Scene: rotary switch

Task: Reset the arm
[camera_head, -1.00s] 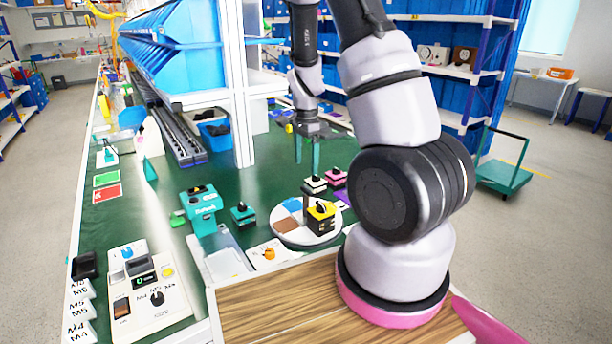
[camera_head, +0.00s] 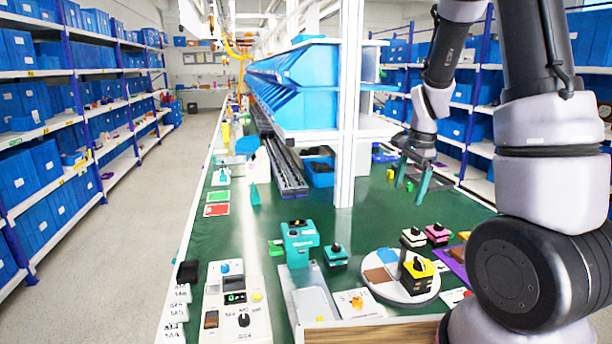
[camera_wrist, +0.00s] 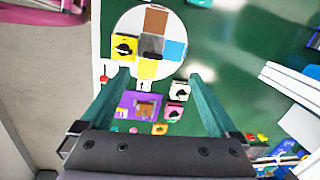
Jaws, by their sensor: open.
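My gripper (camera_head: 412,180) is open with two teal fingers apart, held above the far right part of the green table. In the wrist view my gripper (camera_wrist: 160,82) points down with nothing between its fingertips. A yellow block with a black knob (camera_head: 418,272) stands on the plate. A white switch block (camera_head: 413,238) and a pink one (camera_head: 438,234) stand behind it. My arm covers part of the table's right side.
A teal device (camera_head: 299,244) and a small teal switch block (camera_head: 335,256) stand mid-table. A control panel (camera_head: 236,314) with knob and buttons sits at front left. A white post (camera_head: 348,130) and blue bins (camera_head: 306,88) rise beyond.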

